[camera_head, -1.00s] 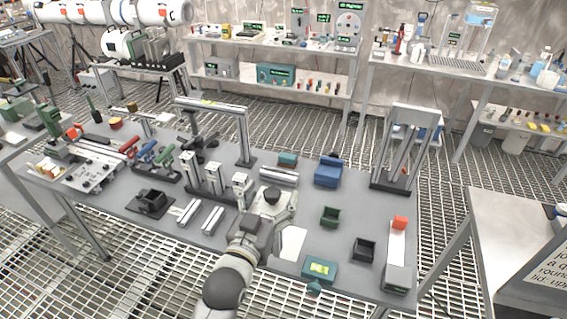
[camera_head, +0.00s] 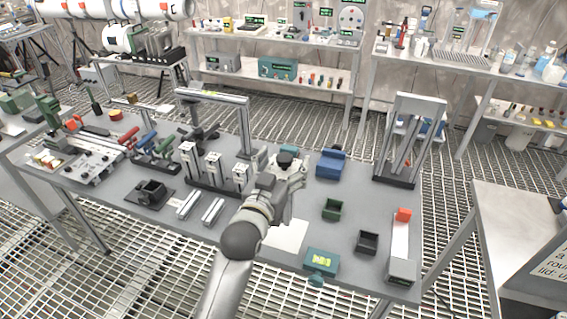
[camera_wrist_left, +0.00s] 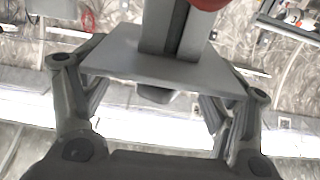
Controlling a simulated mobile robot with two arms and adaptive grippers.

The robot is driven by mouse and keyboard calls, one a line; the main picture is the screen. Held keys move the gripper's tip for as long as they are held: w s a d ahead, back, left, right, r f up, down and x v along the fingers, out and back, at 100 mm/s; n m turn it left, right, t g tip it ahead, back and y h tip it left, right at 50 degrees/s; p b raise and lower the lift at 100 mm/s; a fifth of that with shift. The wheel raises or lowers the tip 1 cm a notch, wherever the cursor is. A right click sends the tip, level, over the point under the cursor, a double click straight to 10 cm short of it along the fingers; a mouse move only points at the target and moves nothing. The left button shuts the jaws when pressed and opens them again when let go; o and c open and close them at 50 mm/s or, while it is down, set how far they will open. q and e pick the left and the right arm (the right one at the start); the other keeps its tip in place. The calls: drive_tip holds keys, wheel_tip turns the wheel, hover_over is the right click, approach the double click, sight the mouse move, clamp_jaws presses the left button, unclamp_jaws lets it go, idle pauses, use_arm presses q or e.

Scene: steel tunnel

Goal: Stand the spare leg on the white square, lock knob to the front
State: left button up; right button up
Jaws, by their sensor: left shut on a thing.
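My left gripper (camera_head: 290,178) is over the middle of the table, behind the white square (camera_head: 286,236). The square lies flat and bare on the grey top. In the left wrist view my gripper (camera_wrist_left: 155,95) has its fingers on either side of a grey plate, shut on the spare leg (camera_wrist_left: 170,30). The leg is a grey profile with a dark slot rising from that plate, and a red knob (camera_wrist_left: 208,3) is cut off at the top edge. In the head view the gripper and arm mostly hide the leg, so its tilt is unclear. My right gripper is out of view.
Several upright grey legs (camera_head: 213,168) stand on a dark base to the left, under a metal frame (camera_head: 215,97). A teal box (camera_head: 321,262), green bin (camera_head: 331,210), black bin (camera_head: 367,241) and blue block (camera_head: 331,163) stand to the right. Two silver rails (camera_head: 212,211) lie left.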

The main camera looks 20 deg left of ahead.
use_arm(q)
drive_tip(key=shift+f+b, duration=0.55)
drive_tip(key=shift+f, duration=0.3)
drive_tip(key=shift+f+b, duration=0.75)
drive_tip(key=shift+f, duration=1.35)
drive_tip(key=o, duration=1.8)
drive_tip(key=s, duration=1.2)
drive_tip(key=shift+a+f, duration=0.15)
drive_tip(key=shift+a, duration=0.1)
